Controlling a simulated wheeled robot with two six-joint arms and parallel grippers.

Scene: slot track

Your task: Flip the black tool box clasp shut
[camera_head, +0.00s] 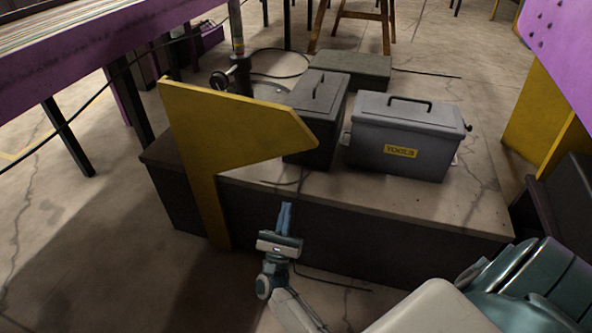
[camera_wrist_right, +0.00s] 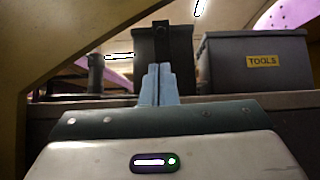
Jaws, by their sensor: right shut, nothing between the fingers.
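The black tool box (camera_head: 323,101) stands on the low dark platform, left of the grey box, with a handle on its lid. In the right wrist view its dark front (camera_wrist_right: 182,50) is straight ahead. A black clasp (camera_wrist_right: 160,40) shows in the middle of that front, its upper end reaching slightly above the box top. My right gripper (camera_head: 285,206) is shut and empty, in front of the platform and below the box. Its blue fingertips (camera_wrist_right: 158,68) line up under the clasp in the wrist view and look apart from it. My left gripper is not in view.
A grey tool box (camera_head: 365,150) labelled TOOLS stands right of the black one. A yellow angled brace (camera_head: 205,130) rises at the left and partly covers the platform (camera_head: 470,220). A dark flat case (camera_head: 350,68) lies behind. The platform's right front is clear.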

